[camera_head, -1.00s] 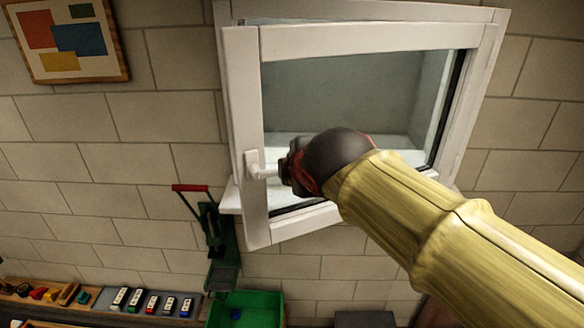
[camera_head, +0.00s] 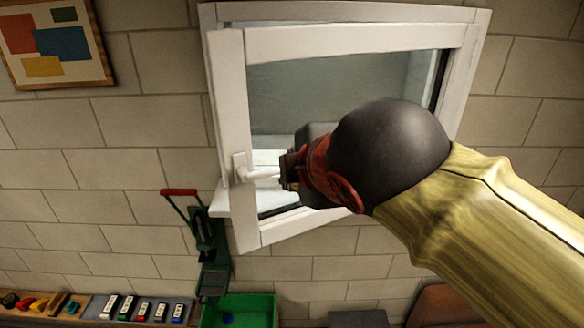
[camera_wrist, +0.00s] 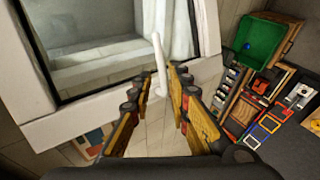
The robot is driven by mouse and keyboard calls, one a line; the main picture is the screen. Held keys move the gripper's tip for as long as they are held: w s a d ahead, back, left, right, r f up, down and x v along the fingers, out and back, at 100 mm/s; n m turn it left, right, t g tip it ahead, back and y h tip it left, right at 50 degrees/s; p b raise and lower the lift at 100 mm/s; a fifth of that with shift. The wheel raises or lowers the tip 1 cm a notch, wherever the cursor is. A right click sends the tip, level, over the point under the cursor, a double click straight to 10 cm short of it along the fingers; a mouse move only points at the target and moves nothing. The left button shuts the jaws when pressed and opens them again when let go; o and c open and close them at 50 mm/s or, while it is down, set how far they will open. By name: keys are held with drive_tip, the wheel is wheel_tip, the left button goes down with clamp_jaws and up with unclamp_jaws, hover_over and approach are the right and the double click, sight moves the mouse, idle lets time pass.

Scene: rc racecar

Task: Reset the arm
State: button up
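A white-framed window (camera_head: 227,120) is set in the block wall, its sash standing slightly ajar. Its white handle (camera_head: 262,174) is on the left side of the sash, with the lever pointing right. My gripper (camera_head: 287,171) is in front of the sash at the lever's end, with its fingers partly hidden by the dark wrist. In the wrist view my gripper (camera_wrist: 160,77) has its two yellow-and-black fingers apart, and the white handle lever (camera_wrist: 158,52) shows between and beyond the tips. I cannot tell whether they touch it.
A green press with a red lever (camera_head: 205,240) stands below left of the window. A green bin (camera_head: 240,309) is beside it, with a bench of small boxes (camera_head: 145,308) to the left. A framed picture (camera_head: 55,40) hangs on the wall.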

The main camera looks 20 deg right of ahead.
idle(0.4)
drive_tip(key=s+f+m+g+b, duration=0.2)
drive_tip(key=f+m+b, duration=0.3)
drive_tip(key=f, duration=0.9)
drive_tip(key=s+d+f+m+g+b, duration=0.1)
drive_tip(key=s+f+m+b, duration=0.4)
drive_tip(key=f, duration=0.9)
drive_tip(key=s+d+f+m+g+y+b, duration=0.1)
drive_tip(key=s+f+m+b, duration=0.3)
drive_tip(key=f, duration=1)
drive_tip(key=shift+d+m+g+b, duration=0.2)
drive_tip(key=shift+m+g+b, duration=0.6)
drive_tip(key=shift+m+b, duration=0.5)
